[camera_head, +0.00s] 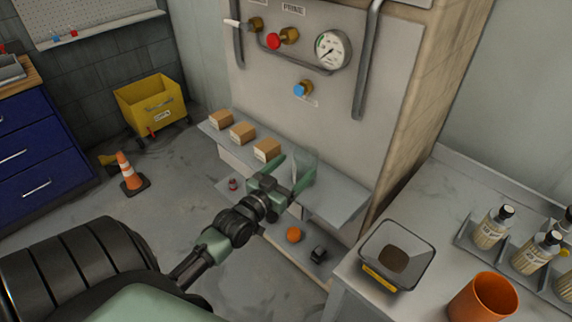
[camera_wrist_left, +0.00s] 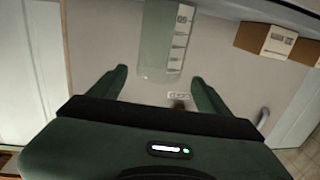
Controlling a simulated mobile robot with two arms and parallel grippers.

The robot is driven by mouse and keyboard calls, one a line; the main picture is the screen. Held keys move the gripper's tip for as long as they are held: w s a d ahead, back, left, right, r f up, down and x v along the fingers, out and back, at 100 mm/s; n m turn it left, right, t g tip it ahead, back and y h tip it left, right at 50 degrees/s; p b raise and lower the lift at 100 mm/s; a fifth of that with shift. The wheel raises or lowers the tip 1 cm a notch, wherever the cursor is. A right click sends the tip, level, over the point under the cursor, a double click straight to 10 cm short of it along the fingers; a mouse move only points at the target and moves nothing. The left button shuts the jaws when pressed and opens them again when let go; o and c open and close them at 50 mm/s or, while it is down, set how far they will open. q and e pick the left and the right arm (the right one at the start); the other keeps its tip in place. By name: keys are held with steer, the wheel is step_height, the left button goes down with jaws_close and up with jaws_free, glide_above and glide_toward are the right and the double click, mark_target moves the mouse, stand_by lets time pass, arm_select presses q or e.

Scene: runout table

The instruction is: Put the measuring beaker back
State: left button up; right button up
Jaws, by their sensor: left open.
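The measuring beaker (camera_head: 306,163) is clear and faintly green. It appears to stand on the grey ledge (camera_head: 340,199) below the panel, to the right of the cardboard boxes. In the left wrist view the beaker (camera_wrist_left: 167,40) shows white scale marks on its side. My left gripper (camera_head: 288,177) is open at the beaker, with its fingers pointing toward it. In the wrist view the beaker's end lies around the gap between the fingertips (camera_wrist_left: 158,76); I cannot tell whether they touch it. My right gripper is out of view.
Three cardboard boxes (camera_head: 243,133) line the ledge's left part. An orange ball (camera_head: 294,235) and a small black object (camera_head: 318,254) lie below. A tray (camera_head: 409,237), orange cup (camera_head: 484,300) and bottles (camera_head: 493,228) stand on the right counter. A cone (camera_head: 130,174) stands on the floor.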

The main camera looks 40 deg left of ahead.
arm_select(q)
steer(key=shift+s+d, duration=0.1)
steer(key=shift+s, duration=1.65)
